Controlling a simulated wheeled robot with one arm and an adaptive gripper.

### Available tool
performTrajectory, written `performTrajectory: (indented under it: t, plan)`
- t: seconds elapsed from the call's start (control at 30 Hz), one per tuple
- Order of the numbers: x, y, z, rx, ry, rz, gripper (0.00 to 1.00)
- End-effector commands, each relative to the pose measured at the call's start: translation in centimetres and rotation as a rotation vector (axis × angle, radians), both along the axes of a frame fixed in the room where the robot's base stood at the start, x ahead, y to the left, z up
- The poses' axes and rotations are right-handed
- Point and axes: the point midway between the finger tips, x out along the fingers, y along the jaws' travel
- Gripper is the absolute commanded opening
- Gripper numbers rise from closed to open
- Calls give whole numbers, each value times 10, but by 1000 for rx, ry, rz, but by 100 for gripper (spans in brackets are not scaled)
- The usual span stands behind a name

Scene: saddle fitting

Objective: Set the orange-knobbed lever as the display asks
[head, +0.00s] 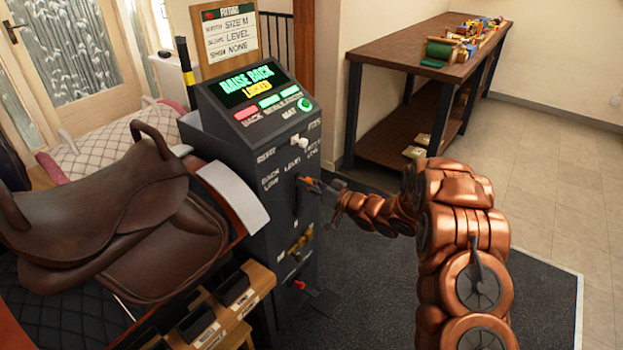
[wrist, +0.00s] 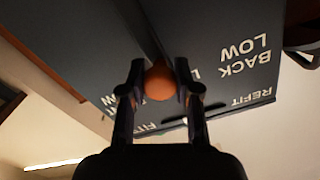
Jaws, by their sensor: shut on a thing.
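The display (head: 252,84) on the dark console reads "RAISE BACK" in green, with a yellow line below that seems to begin with "LOW". The orange knob (wrist: 159,83) of the lever sits between the two fingers of my gripper (wrist: 157,72) in the wrist view, and the fingers are shut on it. In the head view my gripper (head: 322,186) reaches the console's face from the right, by the dark lever slot below the labels "BACK LOW" and "LEVEL" and a third, partly readable one. The knob is mostly hidden there, so I cannot tell the lever's exact position.
A brown saddle (head: 110,210) rests on a stand left of the console (head: 225,150). A white knob (head: 299,142) is above the slot; yellow and red handles are below. A card (head: 230,35) reads "SIZE M", "LEVEL", "NONE". A wooden workbench (head: 420,45) stands behind; floor at right is clear.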

Motion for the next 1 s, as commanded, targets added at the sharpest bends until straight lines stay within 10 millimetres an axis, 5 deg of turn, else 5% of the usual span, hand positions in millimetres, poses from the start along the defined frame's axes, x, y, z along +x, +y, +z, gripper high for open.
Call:
performTrajectory:
  t: [0.4,0.43,0.6,1.0]
  plan:
    - [1,-2,-2,10,16,1,0]
    - [1,-2,-2,10,16,1,35]
    - [1,-3,-1,11,13,1,52]
    - [0,-4,0,10,12,0,58]
